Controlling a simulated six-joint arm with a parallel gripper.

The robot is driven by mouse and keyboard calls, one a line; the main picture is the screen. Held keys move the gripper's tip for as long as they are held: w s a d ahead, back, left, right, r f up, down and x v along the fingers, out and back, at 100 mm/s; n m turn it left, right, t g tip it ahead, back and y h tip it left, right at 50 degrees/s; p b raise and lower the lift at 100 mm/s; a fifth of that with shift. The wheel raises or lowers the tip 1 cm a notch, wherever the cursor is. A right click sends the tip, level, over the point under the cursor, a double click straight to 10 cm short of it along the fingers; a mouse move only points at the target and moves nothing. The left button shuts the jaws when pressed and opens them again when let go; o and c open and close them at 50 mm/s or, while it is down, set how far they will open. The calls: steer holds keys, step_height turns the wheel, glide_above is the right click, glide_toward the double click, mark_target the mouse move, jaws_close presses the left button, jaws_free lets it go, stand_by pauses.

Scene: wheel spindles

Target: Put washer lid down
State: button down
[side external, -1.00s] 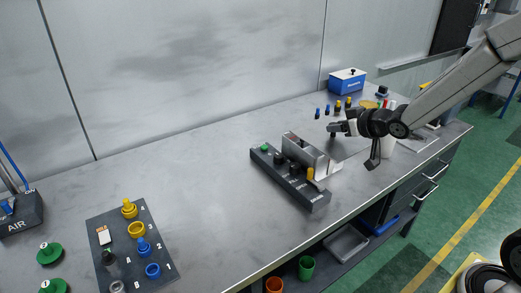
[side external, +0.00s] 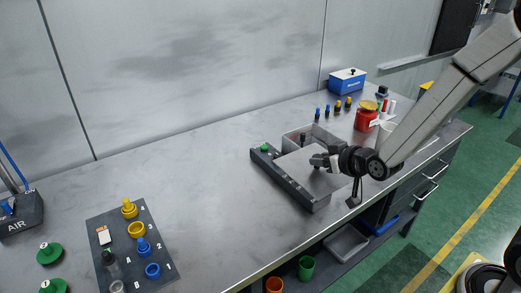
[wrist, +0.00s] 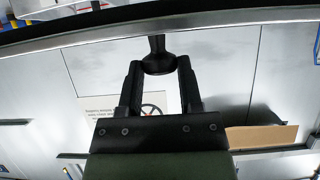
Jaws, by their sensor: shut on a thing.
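The washer (side external: 290,131) is a grey metal box behind a long dark control panel (side external: 275,174) with a green button. Its flat grey lid (side external: 300,168) shows as a pale plate between the box and the panel, hiding part of the panel top. Part of the box's inside shows behind the lid, with a dark part in it. I cannot tell the lid's exact tilt. My gripper (side external: 315,161) is at the lid's right part. In the wrist view, my gripper (wrist: 158,80) is shut on a black round knob (wrist: 157,62), which hides where it joins the lid.
Several small blue and yellow parts stand behind, near a blue box (side external: 347,80). A dark numbered board (side external: 130,245) lies front left. The middle-left bench is clear.

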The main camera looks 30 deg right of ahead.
steer(key=shift+a, duration=0.6)
steer(key=s+a+n+y, duration=0.3)
steer(key=a+n+y, duration=0.1)
steer(key=a, duration=1.4)
steer(key=shift+s+a+r+n+g+y, duration=0.15)
steer(key=shift+a+r+n+g+y, duration=0.15)
steer(key=shift+a+r+g+y, duration=0.1)
steer(key=d+f+x, duration=0.1)
steer(key=x, duration=1.5)
steer(key=shift+s+f, duration=0.2)
steer(key=shift+f, duration=0.2)
steer(key=shift+w+a+f, duration=0.1)
